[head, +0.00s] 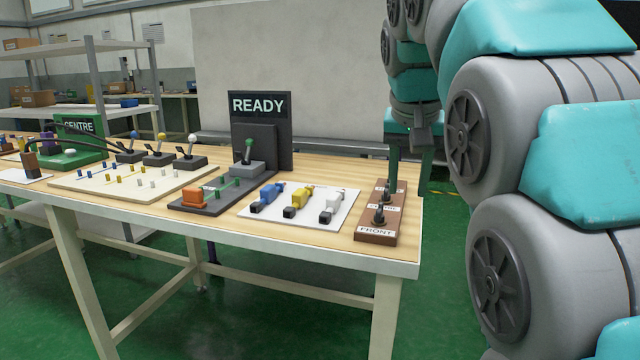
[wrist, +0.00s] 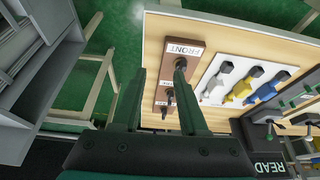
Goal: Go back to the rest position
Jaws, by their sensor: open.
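My gripper (head: 405,178) hangs with its dark green fingers pointing down beside the right end of the table. In the wrist view my gripper (wrist: 159,68) is open, with no object held between its two fingers. The brown block (head: 376,236) labelled FRONT carries several dark upright pegs or levers. In the wrist view the brown block (wrist: 163,92) shows between and beyond the fingers. From the head view I cannot tell whether the fingers are behind the block or above its far end.
A white board (head: 330,222) holds blue, yellow and white pieces. A READY sign (head: 259,105) stands behind a dark base (head: 207,207) with levers. A board with pegs (head: 100,190) and a green CENTRE unit (head: 77,126) are farther left. Green floor is open right of the table.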

